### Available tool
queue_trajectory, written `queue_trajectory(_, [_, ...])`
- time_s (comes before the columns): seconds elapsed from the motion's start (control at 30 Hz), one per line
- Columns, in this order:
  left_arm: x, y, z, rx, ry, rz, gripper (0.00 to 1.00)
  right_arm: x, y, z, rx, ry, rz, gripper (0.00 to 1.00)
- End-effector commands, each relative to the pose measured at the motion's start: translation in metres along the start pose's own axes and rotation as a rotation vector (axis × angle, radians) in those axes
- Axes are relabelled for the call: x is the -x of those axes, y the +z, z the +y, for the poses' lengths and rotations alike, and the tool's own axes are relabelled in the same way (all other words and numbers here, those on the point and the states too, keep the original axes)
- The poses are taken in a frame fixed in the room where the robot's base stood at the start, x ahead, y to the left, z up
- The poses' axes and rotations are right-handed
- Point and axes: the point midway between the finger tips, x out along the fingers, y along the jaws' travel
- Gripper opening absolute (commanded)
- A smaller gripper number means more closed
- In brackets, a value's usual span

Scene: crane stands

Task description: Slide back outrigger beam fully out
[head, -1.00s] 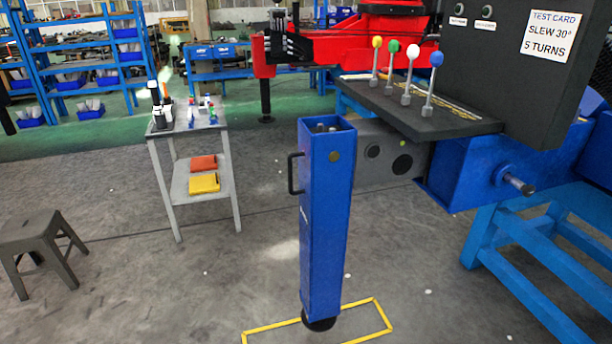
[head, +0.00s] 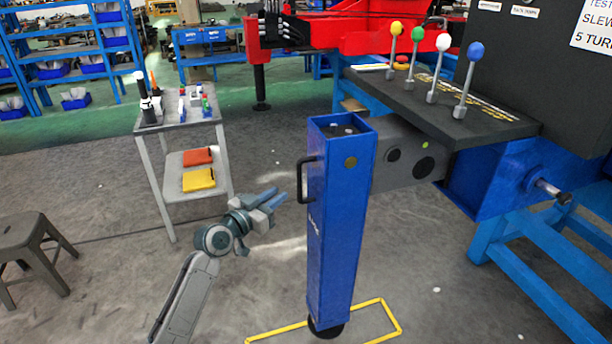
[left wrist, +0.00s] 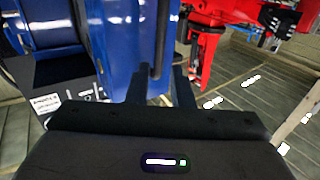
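The grey outrigger beam (head: 402,160) shows between the blue housing (head: 490,180) on the right and the upright blue leg (head: 338,235). The leg has a black handle (head: 303,180) on its left side. My left gripper (head: 279,196) is left of the leg, slightly below the handle, with its fingers toward it. In the left wrist view the fingers (left wrist: 159,84) are apart and empty. The handle (left wrist: 160,42) stands ahead, lined up between them, and does not look gripped. My right gripper is not in view.
A yellow floor outline (head: 385,303) surrounds the leg's black foot (head: 325,330). A control panel with several coloured levers (head: 437,70) is above the beam. A small table (head: 170,130) and a grey stool (head: 30,240) stand left.

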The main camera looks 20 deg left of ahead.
Motion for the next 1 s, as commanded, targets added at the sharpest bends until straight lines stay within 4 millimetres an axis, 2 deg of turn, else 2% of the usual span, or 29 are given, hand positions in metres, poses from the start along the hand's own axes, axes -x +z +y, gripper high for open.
queue_trajectory(0.3, [-0.057,-0.002,0.000,0.006,-0.001,0.000,0.20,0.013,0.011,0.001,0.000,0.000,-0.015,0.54])
queue_trajectory(0.5, [-0.088,0.000,0.000,0.005,-0.002,-0.001,0.20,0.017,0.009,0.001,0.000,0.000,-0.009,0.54])
queue_trajectory(0.7, [-0.101,0.001,0.000,0.003,-0.001,-0.002,0.20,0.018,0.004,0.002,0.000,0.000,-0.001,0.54])
queue_trajectory(0.97, [-0.102,0.002,0.000,0.003,-0.001,-0.002,0.20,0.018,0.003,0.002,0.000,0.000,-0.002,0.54])
queue_trajectory(1.0, [-0.102,0.002,0.000,0.002,-0.001,-0.002,0.14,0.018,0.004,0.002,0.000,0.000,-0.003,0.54])
